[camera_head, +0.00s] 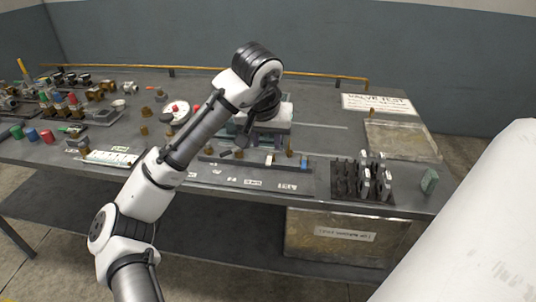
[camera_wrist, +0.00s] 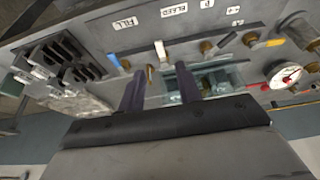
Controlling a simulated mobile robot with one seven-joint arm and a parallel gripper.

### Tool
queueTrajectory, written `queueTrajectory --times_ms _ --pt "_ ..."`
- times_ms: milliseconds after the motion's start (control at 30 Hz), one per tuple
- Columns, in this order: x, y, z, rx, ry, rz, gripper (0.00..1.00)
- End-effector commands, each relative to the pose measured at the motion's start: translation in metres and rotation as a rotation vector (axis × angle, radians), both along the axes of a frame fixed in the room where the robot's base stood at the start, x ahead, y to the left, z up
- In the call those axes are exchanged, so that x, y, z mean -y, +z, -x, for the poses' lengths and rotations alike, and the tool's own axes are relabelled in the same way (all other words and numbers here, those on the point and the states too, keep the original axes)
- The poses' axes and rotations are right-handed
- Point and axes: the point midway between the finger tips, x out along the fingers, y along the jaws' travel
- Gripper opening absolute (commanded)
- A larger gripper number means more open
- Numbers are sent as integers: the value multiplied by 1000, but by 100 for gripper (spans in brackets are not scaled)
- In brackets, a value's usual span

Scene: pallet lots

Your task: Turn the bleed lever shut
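The label reading BLEED (camera_wrist: 174,10) lies in the wrist view in front of a manifold bar (camera_wrist: 140,57). The lever nearest that label has a white handle (camera_wrist: 160,50), which also shows in the head view (camera_head: 269,160). A blue-handled lever (camera_wrist: 115,61) stands beside it, nearer the FILL label (camera_wrist: 125,22). My gripper (camera_wrist: 160,72) is open and empty, its dark fingers apart on either side of the white handle's line. They look short of the handle; contact cannot be told. In the head view my arm hides the fingers.
A pressure gauge (camera_wrist: 286,74) and brass fittings stand beside the bar. A black rack (camera_head: 350,185) with upright grey pieces stands to the right, near an empty shallow tray (camera_head: 405,140). Several colored valve parts (camera_head: 60,100) crowd the bench's left side.

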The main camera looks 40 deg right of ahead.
Motion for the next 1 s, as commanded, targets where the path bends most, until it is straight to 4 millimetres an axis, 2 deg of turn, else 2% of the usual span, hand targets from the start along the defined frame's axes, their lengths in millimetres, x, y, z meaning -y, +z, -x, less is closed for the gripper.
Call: queueTrajectory --times_ms 100,333,533,800,1000 --pt "7 -24 -7 -2 2 -1 34" --pt "17 -57 -16 1 2 1 34" --pt "21 -69 -20 3 2 1 34" --pt "22 -70 -20 3 1 3 34" --pt "22 -69 -20 3 1 3 8"
